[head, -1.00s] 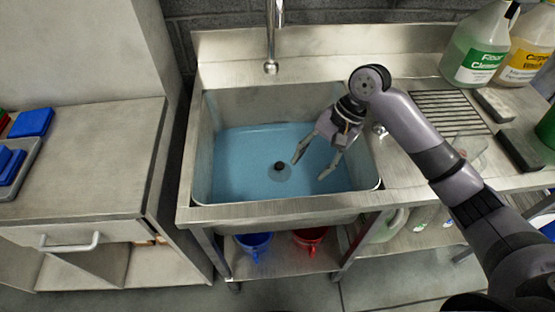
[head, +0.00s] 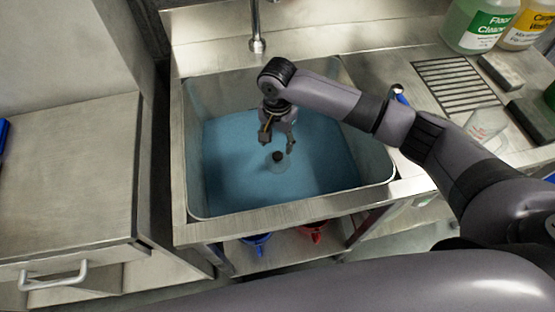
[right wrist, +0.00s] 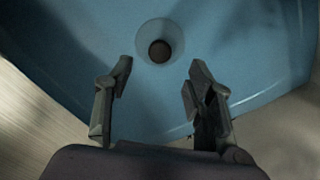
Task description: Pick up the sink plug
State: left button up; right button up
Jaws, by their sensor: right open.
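The sink plug (head: 277,156) is a small dark knob in the middle of the sink, in blue water. In the right wrist view the sink plug (right wrist: 160,51) is a dark round shape inside a paler ring, ahead of the fingertips and between their lines. My right gripper (head: 277,143) points down into the sink, just above and behind the plug in the head view. In the right wrist view my right gripper (right wrist: 157,82) has its two fingers spread, with nothing between them. The exact height above the plug is hard to tell. My left gripper is not in view.
The sink (head: 206,215) has steel walls around the water. A faucet (head: 257,44) hangs at its back edge. A floor cleaner bottle (head: 478,28), a drain rack (head: 455,88) and a dark sponge (head: 533,118) are on the right counter. The left counter (head: 70,180) is mostly clear.

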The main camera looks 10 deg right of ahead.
aim_at(278, 155)
notch_tip(278, 155, down, 3)
jog(key=shift+f, duration=0.2)
notch_tip(278, 155, down, 4)
jog(key=shift+r, duration=0.15)
jog(key=shift+f, duration=0.5)
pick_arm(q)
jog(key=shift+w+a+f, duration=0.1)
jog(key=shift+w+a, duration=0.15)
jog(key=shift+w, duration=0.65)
pick_arm(e)
jog(key=shift+c, duration=0.5)
grip_shut()
